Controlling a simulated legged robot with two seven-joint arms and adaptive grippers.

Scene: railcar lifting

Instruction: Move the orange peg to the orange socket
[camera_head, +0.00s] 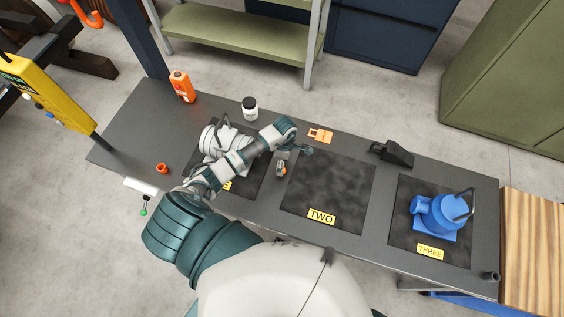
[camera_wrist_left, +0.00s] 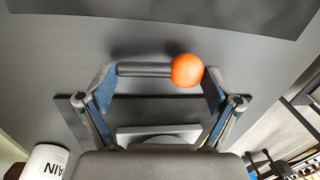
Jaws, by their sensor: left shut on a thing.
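My left gripper (camera_head: 294,160) is over the table between mats one and two. In the left wrist view its fingers (camera_wrist_left: 158,76) are shut across a dark grey rod with an orange ball end, which I take to be the orange peg (camera_wrist_left: 187,70). The ball is by the right finger. In the head view a bit of orange (camera_head: 281,168) shows at the fingers. A small orange cup-like piece (camera_head: 162,168), possibly the orange socket, stands on the table at the left. My right gripper is not in view.
A grey-white machine (camera_head: 213,140) is partly behind my arm. A black object (camera_head: 392,152) and a blue pump (camera_head: 440,212) stand at the right. Mat two (camera_head: 330,190) is clear.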

